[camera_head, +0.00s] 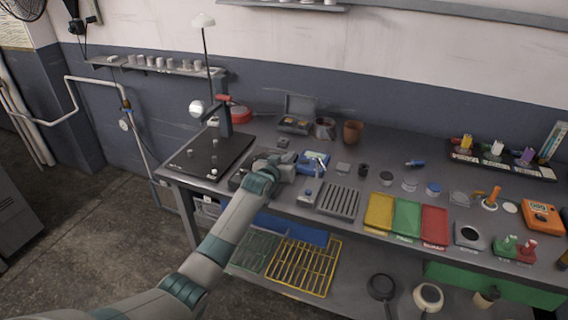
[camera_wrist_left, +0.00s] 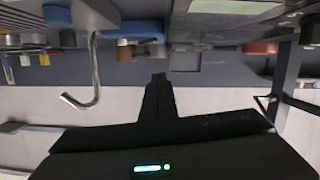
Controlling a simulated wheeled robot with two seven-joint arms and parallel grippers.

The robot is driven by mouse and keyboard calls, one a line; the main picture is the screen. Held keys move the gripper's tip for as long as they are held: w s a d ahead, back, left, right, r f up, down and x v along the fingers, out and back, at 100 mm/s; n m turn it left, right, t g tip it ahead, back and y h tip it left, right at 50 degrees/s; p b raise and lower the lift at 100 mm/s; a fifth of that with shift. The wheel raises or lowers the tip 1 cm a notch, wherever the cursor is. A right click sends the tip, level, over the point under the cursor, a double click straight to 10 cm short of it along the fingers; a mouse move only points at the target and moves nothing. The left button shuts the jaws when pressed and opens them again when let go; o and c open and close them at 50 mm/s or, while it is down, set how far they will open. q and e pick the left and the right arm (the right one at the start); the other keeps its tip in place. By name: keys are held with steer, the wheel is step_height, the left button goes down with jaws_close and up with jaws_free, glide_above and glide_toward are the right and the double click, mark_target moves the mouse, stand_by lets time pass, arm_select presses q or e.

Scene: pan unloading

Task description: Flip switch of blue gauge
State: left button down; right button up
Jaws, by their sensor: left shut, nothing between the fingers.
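The blue gauge (camera_head: 313,168) sits on the grey workbench, left of centre, with a pale and dark part on its top. My left gripper (camera_head: 286,160) is just left of the blue gauge, low over the bench. Its fingers are hard to make out in the head view. In the left wrist view, which looks upside down, the left gripper's fingers (camera_wrist_left: 159,78) are shut together and hold nothing. Blue surfaces show at the top left there, and a bent metal rod stands near them. I cannot tell which part is the switch. My right gripper is not in view.
A black plate with a stand (camera_head: 212,155) lies left of the gripper. A slotted grey tray (camera_head: 339,200) and yellow, green and red trays (camera_head: 407,218) lie to the right. An open grey box (camera_head: 297,110) and a brown pot (camera_head: 352,132) stand behind.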

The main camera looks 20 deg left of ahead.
arm_select(q)
steer(key=shift+b+v, duration=0.45)
steer(key=shift+v, duration=1.85)
steer(key=shift+a, duration=0.15)
